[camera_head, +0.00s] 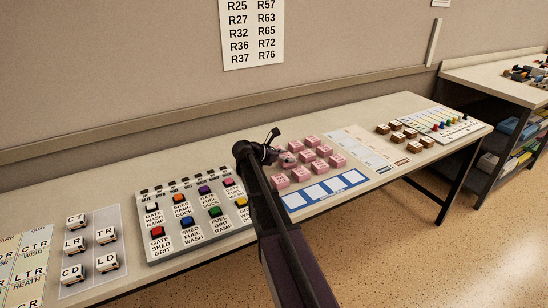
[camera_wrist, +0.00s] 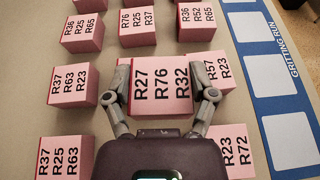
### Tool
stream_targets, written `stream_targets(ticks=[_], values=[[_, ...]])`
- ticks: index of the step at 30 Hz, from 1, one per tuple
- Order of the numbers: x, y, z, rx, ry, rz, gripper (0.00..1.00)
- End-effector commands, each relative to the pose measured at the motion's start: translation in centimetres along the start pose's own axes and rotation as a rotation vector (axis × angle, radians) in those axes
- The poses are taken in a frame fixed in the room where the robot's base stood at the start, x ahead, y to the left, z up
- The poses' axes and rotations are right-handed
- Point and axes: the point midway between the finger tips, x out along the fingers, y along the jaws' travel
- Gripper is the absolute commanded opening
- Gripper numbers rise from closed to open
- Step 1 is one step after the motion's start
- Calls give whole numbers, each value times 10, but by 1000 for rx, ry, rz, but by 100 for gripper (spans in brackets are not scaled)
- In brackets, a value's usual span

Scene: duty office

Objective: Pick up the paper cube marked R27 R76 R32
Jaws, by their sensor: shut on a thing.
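The pink paper cube marked R27 R76 R32 (camera_wrist: 160,88) is in the middle of the wrist view. My gripper (camera_wrist: 162,92) has a finger on each side of it and is shut on it. The cube looks larger than its neighbours in the wrist view, but I cannot tell whether it is clear of the table. In the head view my gripper (camera_head: 280,158) is at the left of the pink cubes, and my arm partly hides the spot.
Other pink cubes stand close around, including R37 R63 R23 (camera_wrist: 72,83) and R36 R52 R65 (camera_wrist: 197,22). A blue-edged gritting run card (camera_wrist: 275,75) lies to the right. A button panel (camera_head: 195,215) and brown blocks (camera_head: 405,135) share the long table.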

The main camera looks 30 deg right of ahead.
Motion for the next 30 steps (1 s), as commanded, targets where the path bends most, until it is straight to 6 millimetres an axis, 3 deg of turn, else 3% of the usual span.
stream_targets(ticks=[6,12,18,30], values=[[39,-20,22,1,0,-3,25],[62,-30,34,0,0,-1,25],[74,-35,40,-1,0,-1,25],[77,-36,42,-1,0,0,25]])
